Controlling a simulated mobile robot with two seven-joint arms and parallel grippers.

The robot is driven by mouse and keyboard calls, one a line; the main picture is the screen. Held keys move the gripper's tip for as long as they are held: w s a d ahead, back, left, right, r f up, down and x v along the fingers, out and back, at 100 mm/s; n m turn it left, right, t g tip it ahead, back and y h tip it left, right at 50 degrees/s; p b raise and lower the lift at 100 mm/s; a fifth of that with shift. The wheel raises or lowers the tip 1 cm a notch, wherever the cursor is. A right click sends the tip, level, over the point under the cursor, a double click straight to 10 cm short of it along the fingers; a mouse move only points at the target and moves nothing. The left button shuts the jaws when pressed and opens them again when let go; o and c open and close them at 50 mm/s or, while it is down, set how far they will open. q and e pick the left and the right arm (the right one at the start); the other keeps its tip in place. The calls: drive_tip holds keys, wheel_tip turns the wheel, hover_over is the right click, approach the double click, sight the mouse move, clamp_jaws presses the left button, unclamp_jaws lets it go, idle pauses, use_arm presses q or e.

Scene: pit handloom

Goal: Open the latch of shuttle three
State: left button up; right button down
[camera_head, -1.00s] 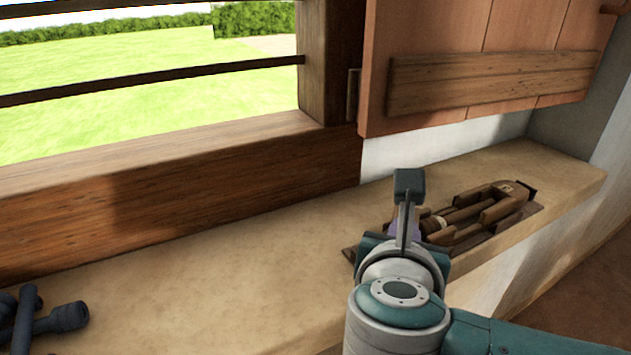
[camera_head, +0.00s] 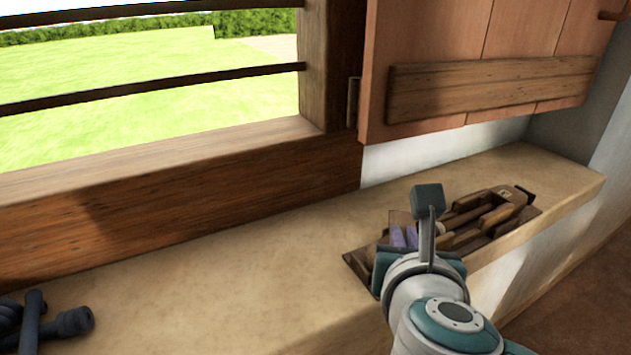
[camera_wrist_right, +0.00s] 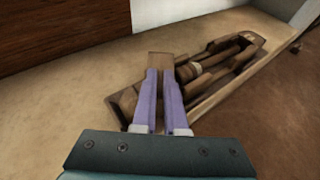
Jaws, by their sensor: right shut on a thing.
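Shuttle three (camera_head: 470,214) appears to be the brown wooden piece lying on the ledge, with a pale-banded rod along its middle; no number is legible. It also shows in the wrist view (camera_wrist_right: 205,75). My right gripper (camera_head: 403,238) is at its near left end. In the wrist view its two lilac fingers (camera_wrist_right: 158,85) are shut on a flat brown wooden piece, seemingly the latch (camera_wrist_right: 158,61), which sticks up above the fingertips. The latch (camera_head: 400,217) also shows behind the fingers in the head view. My wrist hides part of the shuttle's near end. My left gripper is not in view.
The stone ledge (camera_head: 235,275) is clear to the left of the shuttle. Dark rod-like objects with thick ends (camera_head: 70,321) lie at the lower left. A wooden shutter (camera_head: 490,78) hangs above the ledge, beside a barred window frame (camera_head: 335,60).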

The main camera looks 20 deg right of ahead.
drive_tip(key=n+y+p, duration=0.1)
drive_tip(key=n+t+y, duration=0.1)
drive_tip(key=shift+s+d+r+n+y+p, duration=0.1)
drive_tip(key=shift+d+n+y+p, duration=0.1)
drive_tip(key=shift+n+y+p, duration=0.15)
drive_tip(key=shift+d+n+t+y+p, duration=0.1)
drive_tip(key=shift+n+t+y+p, duration=0.25)
drive_tip(key=shift+n+y, duration=0.45)
drive_tip(key=shift+n+y+p, duration=0.35)
drive_tip(key=shift+n+y, duration=1.1)
drive_tip(key=shift+y, duration=0.5)
drive_tip(key=shift+f+n, duration=0.2)
drive_tip(key=shift+n, duration=0.1)
drive_tip(key=c, duration=1.2)
unclamp_jaws()
drive_tip(key=shift+y, duration=0.3)
drive_tip(key=shift+c, duration=0.2)
drive_tip(key=shift+r, duration=0.1)
